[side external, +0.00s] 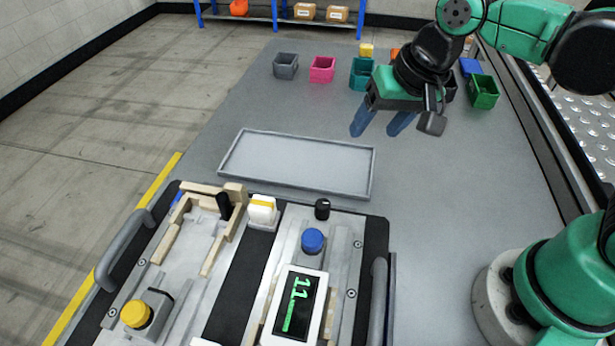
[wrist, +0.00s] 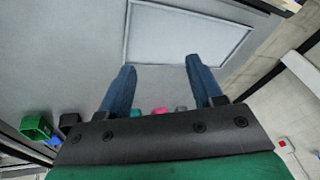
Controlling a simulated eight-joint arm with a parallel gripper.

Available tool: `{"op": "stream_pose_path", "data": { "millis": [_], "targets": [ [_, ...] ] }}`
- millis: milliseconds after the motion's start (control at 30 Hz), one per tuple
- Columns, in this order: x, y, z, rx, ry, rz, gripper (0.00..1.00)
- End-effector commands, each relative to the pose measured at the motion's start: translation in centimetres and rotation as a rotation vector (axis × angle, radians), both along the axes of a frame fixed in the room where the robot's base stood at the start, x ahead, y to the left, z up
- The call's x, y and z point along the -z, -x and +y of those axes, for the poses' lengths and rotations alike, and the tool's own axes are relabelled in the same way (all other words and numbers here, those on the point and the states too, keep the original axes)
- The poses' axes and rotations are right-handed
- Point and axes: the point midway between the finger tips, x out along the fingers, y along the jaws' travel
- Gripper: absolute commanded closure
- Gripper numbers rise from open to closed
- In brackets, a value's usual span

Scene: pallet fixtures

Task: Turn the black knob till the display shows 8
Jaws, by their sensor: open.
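The black knob (side external: 322,209) stands upright on the fixture at its far edge, behind a blue button (side external: 312,241). The display (side external: 296,305) in a white frame at the front of the fixture shows green characters that read like 11, with a green bar beside them. My gripper (side external: 382,124) is open and empty, with two blue fingers pointing down above the table, well behind and to the right of the knob. In the wrist view my gripper (wrist: 159,85) has its fingers wide apart with nothing between them. The knob and display are not in the wrist view.
An empty grey tray (side external: 230,168) lies behind the fixture. A white and yellow block (side external: 262,210) and a yellow button (side external: 135,313) are on the fixture's left part. Grey (side external: 286,66), pink (side external: 322,69) and green (side external: 484,92) bins stand at the back. The table right of the tray is clear.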

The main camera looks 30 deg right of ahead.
Motion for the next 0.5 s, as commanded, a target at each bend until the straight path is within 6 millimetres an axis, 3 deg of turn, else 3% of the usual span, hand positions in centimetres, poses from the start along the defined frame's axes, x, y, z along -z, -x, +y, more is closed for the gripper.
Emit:
{"op": "stream_pose_path", "data": {
  "millis": [33,200,333,500],
  "targets": [
    [0.4,-0.3,1.7,0.057,-0.024,0.066,0.41],
    [2.2,-0.1,6.1,0.298,-0.044,0.256,0.41],
    [3.2,0.3,8.0,0.424,-0.024,0.333,0.41],
    [4.1,0.5,8.9,0.489,-0.011,0.364,0.41]
  ]
}}
